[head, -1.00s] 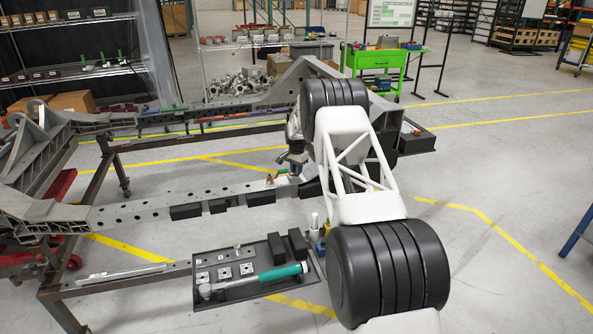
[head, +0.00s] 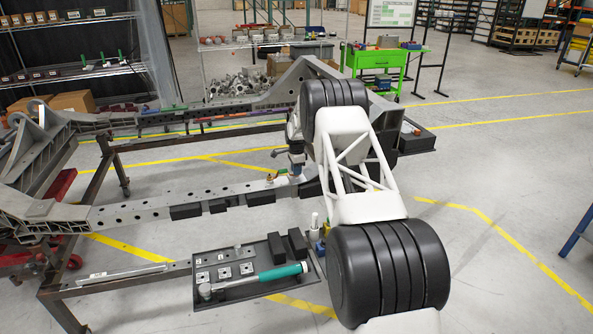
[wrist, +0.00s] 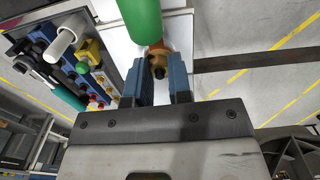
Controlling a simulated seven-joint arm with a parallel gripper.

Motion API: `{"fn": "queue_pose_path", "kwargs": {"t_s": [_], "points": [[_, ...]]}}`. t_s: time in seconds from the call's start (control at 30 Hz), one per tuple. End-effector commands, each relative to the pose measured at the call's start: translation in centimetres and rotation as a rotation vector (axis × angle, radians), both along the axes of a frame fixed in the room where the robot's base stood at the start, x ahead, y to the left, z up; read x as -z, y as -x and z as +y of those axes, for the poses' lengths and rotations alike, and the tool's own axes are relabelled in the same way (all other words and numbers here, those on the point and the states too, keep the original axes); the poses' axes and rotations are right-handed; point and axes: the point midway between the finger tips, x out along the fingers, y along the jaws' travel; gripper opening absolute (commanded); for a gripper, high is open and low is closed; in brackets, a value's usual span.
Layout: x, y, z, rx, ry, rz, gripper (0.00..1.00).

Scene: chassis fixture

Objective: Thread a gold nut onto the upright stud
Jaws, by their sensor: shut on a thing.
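My gripper (wrist: 156,72) has two blue fingers shut on a gold nut (wrist: 158,50) in the wrist view. A dark round centre shows in the nut; I cannot tell whether it is an empty bore or a stud end. In the head view my gripper (head: 297,166) hangs just over the right part of the near perforated rail (head: 140,212). A small gold and green piece (head: 270,178) stands on this rail, left of my gripper. A large green cylinder (wrist: 140,18) shows just beyond the nut in the wrist view. I cannot make out the upright stud clearly.
A dark tray (head: 262,292) with square plates, black blocks and a green-handled tool (head: 283,271) lies in front of the rail. Small bottles and blocks stand at its right, including a white cylinder (wrist: 62,42). Black blocks line the rail's near side.

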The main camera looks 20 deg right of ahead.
Motion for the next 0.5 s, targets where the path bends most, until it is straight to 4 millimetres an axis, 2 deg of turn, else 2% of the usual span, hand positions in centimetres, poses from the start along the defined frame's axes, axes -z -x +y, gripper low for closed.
{"fn": "queue_pose_path", "kwargs": {"t_s": [0.3,0.5], "points": [[0.12,-0.08,0.22,0.181,-0.001,-0.001,0.0],[0.1,-0.1,0.24,0.229,-0.001,-0.002,0.0]]}}
